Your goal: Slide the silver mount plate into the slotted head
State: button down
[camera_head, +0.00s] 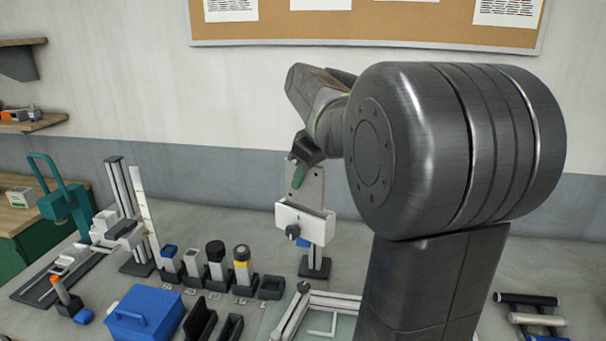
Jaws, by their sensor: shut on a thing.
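The silver mount plate (312,188) is a thin, upright grey plate with small holes. My gripper (299,174) is shut on its upper left part, with a green finger pad against the plate. The slotted head (306,223) is a white block with a dark knob on its front, on a short post above a black foot (314,267). The plate's lower edge meets the top of the head in the picture and is hidden there. I cannot tell how deep it sits in the slot. My own arm covers the area to the right.
A row of black holders with capped grey cylinders (216,262) stands left of the head. A blue box (143,312) and black trays lie in front. A metal frame (318,314) is close in front of the head. A tall upright stand (124,190) is further left.

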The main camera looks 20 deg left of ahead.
aim_at(316, 167)
jog(key=shift+f+b, duration=1.2)
jog(key=shift+f, duration=0.6)
jog(key=shift+f, duration=0.6)
dwell(0.4)
jog(key=c, duration=1.7)
grip_release()
jog(key=shift+c, duration=0.2)
jog(key=shift+d, duration=0.1)
jog(key=shift+p+v, duration=2.9)
jog(key=shift+v, duration=2.6)
jog(key=shift+f, duration=0.15)
jog(key=shift+b+x, duration=2.4)
jog(key=shift+x, duration=2.05)
